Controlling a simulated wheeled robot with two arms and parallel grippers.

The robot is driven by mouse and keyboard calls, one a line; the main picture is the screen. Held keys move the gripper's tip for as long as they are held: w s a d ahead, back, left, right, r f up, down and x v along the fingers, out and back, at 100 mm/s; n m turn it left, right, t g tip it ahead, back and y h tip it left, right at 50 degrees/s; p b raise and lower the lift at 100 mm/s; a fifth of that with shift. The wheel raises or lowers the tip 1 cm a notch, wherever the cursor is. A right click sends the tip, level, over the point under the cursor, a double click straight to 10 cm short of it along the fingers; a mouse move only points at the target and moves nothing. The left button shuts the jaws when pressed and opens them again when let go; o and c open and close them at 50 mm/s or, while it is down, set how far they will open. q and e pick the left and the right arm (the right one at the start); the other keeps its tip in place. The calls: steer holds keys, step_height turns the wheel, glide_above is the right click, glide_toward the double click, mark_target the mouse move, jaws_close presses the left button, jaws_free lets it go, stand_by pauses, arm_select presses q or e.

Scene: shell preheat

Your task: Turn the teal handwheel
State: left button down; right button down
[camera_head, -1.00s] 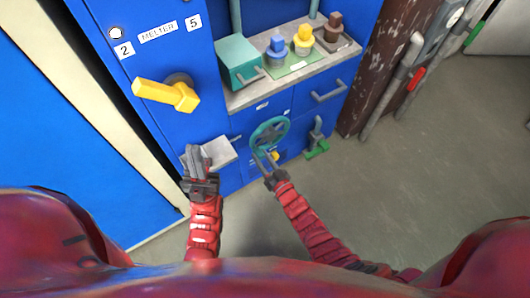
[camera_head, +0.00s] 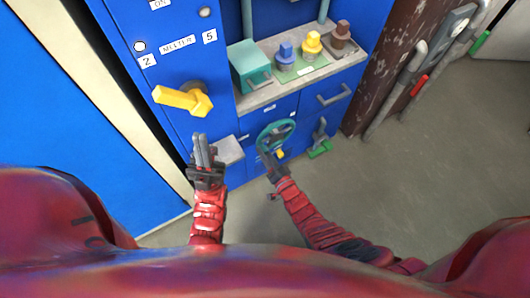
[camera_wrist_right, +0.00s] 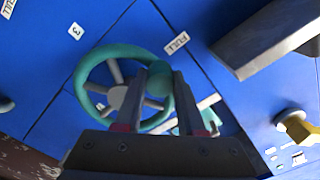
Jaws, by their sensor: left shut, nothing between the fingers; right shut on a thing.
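The teal handwheel (camera_head: 277,134) is mounted on the lower front of the blue cabinet. In the right wrist view its rim, spokes and pale hub (camera_wrist_right: 118,97) show. My right gripper (camera_head: 266,154) is at the lower left part of the wheel in the head view. In the right wrist view its fingers (camera_wrist_right: 160,88) are shut on the rim, which passes between them. My left gripper (camera_head: 203,143) is shut and empty, pointing up in front of the cabinet, left of the wheel and below the yellow lever (camera_head: 184,98).
A shelf (camera_head: 290,90) above the wheel holds a teal box (camera_head: 251,66) and blue, yellow and brown knobs. A pale ledge (camera_head: 229,150) juts out between my grippers. A green-footed lever (camera_head: 320,148) is right of the wheel. The floor at right is clear.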

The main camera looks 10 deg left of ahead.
steer(key=shift+r, duration=0.1)
steer(key=c, duration=0.5)
jaws_free()
steer(key=v, duration=1.7)
steer(key=shift+s, duration=0.15)
steer(key=shift+d, duration=0.1)
